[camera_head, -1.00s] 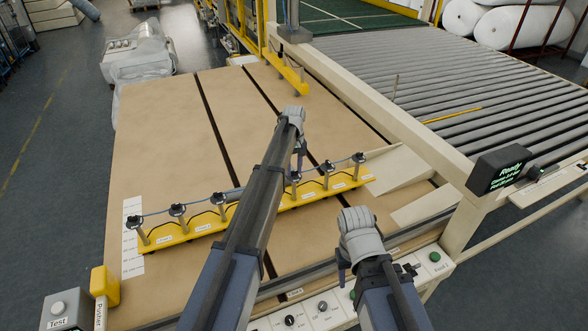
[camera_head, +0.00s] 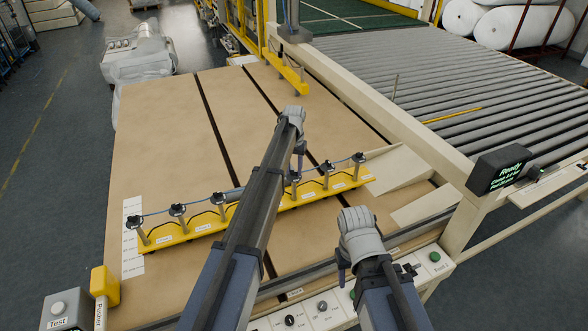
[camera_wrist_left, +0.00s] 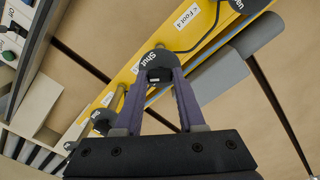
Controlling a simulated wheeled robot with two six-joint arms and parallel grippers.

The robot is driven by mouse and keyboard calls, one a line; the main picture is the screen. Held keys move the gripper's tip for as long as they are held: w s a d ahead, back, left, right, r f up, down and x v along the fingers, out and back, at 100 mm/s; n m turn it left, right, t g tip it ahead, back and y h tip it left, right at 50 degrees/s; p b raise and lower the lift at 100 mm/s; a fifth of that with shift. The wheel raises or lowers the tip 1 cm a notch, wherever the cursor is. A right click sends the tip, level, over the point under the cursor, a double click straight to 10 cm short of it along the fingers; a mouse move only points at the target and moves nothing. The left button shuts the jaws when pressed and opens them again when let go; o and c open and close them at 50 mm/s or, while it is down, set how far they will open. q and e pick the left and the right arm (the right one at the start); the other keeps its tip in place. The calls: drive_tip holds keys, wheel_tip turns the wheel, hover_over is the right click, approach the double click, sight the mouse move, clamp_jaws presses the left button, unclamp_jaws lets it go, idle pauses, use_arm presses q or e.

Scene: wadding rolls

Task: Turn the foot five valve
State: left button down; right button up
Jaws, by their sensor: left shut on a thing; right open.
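The yellow bar (camera_head: 262,210) lies across the brown table and carries a row of round dark valve knobs on posts. My left gripper (camera_head: 298,170) reaches down to a knob right of the bar's middle; my arm hides part of the bar. In the left wrist view, the fingers (camera_wrist_left: 160,82) are shut on the sides of a dark knob, the foot five valve (camera_wrist_left: 157,60), with "Shut" in white on its top. The "Foot 4" label (camera_wrist_left: 187,17) is on the bar beside it, toward the neighbouring knob (camera_wrist_left: 236,5). My right gripper (camera_head: 343,275) is open and empty near the front control panel.
The control panel (camera_head: 322,308) with buttons and dials runs along the table's front edge. A "Ready" display (camera_head: 500,170) stands at the right, before the roller conveyor (camera_head: 440,90). A yellow pusher post (camera_head: 104,287) stands front left. The table behind the bar is mostly clear.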

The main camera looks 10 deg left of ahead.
sight(294, 171)
use_arm(q)
drive_tip(key=m, duration=0.5)
drive_tip(key=shift+m, duration=2.4)
drive_tip(key=c, duration=0.5)
unclamp_jaws()
wheel_tip(294, 171, up, 8)
drive_tip(key=p, duration=0.8)
